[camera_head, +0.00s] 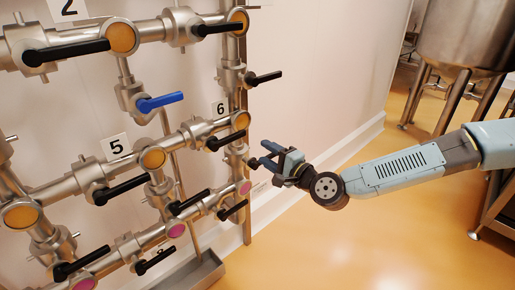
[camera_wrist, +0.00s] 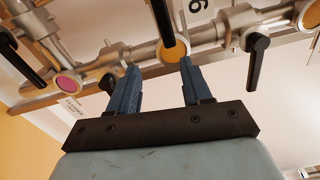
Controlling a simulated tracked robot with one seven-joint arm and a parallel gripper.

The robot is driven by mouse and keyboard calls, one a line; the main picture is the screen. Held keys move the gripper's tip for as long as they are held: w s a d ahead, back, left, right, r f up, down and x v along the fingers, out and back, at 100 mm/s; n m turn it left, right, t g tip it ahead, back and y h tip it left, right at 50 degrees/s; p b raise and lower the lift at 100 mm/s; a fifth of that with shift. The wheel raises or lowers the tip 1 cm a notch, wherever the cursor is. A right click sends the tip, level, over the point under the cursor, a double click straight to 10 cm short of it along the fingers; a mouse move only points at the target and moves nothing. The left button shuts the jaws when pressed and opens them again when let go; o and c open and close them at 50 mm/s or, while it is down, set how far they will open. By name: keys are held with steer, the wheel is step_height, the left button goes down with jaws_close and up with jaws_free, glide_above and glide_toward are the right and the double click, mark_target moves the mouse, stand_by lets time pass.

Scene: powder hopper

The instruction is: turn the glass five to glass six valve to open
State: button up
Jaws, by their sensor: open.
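The glass five to glass six valve is on the sloping pipe between the yellow glass five (camera_head: 153,158) by sign 5 and the yellow glass six (camera_head: 240,120) by sign 6. Its black handle (camera_head: 226,141) lies roughly along the pipe, its free end near glass six. The wrist view shows this handle (camera_wrist: 164,22) coming from the top edge to glass six (camera_wrist: 172,51), but its pivot is outside the picture. My gripper (camera_head: 263,154) is open and empty, to the right of and slightly below the handle, apart from it. In the wrist view its fingertips (camera_wrist: 159,66) are spread below the handle's end.
Another black handle (camera_head: 263,77) points right above glass six and shows in the wrist view (camera_wrist: 257,62). A black handle end (camera_wrist: 110,82) is close to one finger. A pink glass (camera_head: 244,187) sits lower. A blue handle (camera_head: 160,102) is at left. Floor (camera_head: 340,245) below is clear.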

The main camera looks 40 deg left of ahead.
steer(key=shift+d, duration=0.9)
